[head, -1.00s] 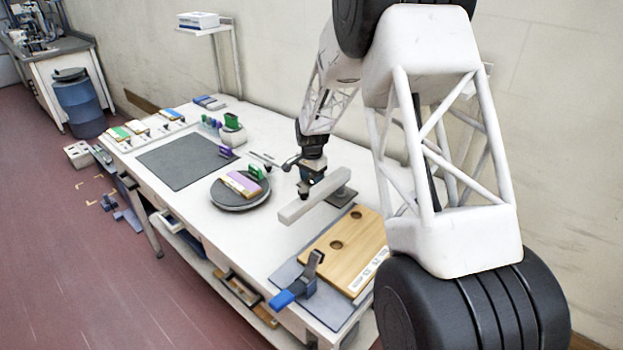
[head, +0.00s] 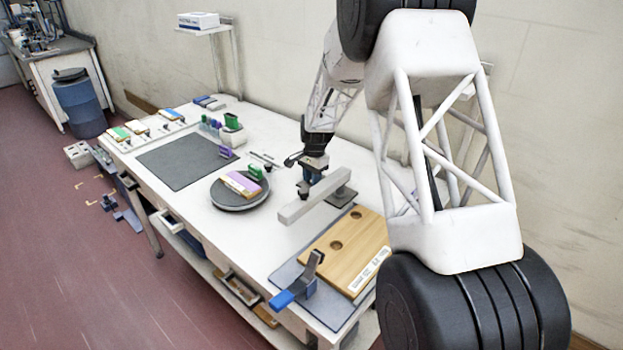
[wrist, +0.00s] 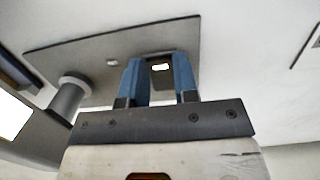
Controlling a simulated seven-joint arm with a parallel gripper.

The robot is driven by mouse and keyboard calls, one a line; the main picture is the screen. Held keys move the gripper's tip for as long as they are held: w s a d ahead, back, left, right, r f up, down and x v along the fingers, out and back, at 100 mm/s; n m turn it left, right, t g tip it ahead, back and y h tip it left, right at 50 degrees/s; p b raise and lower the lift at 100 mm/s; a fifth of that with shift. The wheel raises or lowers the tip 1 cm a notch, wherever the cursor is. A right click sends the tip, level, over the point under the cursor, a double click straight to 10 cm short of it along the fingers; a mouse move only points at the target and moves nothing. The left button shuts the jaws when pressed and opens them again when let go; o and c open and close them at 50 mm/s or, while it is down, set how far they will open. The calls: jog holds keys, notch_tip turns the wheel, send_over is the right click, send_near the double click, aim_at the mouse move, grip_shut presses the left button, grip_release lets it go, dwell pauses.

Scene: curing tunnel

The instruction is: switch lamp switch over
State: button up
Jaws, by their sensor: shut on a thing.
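The lamp is a long pale grey bar (head: 306,208) over a dark base plate (head: 345,196) on the white table. In the wrist view the base plate (wrist: 85,48) lies beyond my fingers, with a round grey post (wrist: 69,96) at left and a bright glowing patch (wrist: 12,115) at the left edge. My gripper (head: 306,187) is behind the bar, partly hidden by it. In the wrist view its blue fingers (wrist: 160,82) are shut on the lamp switch (wrist: 159,67), a small dark part with a bright spot. The switch's setting cannot be told.
A round dark turntable (head: 240,192) with coloured blocks stands left of the lamp. A wooden board (head: 350,245) and a blue-handled clamp (head: 295,292) are in front. A dark mat (head: 185,160) lies farther left.

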jog(key=shift+w+d+g+y, duration=0.1)
jog(key=shift+d+g+y, duration=0.05)
jog(key=shift+g+y, duration=0.55)
jog(key=o, duration=0.9)
jog(key=shift+r, duration=0.1)
jog(key=shift+v, duration=3.95)
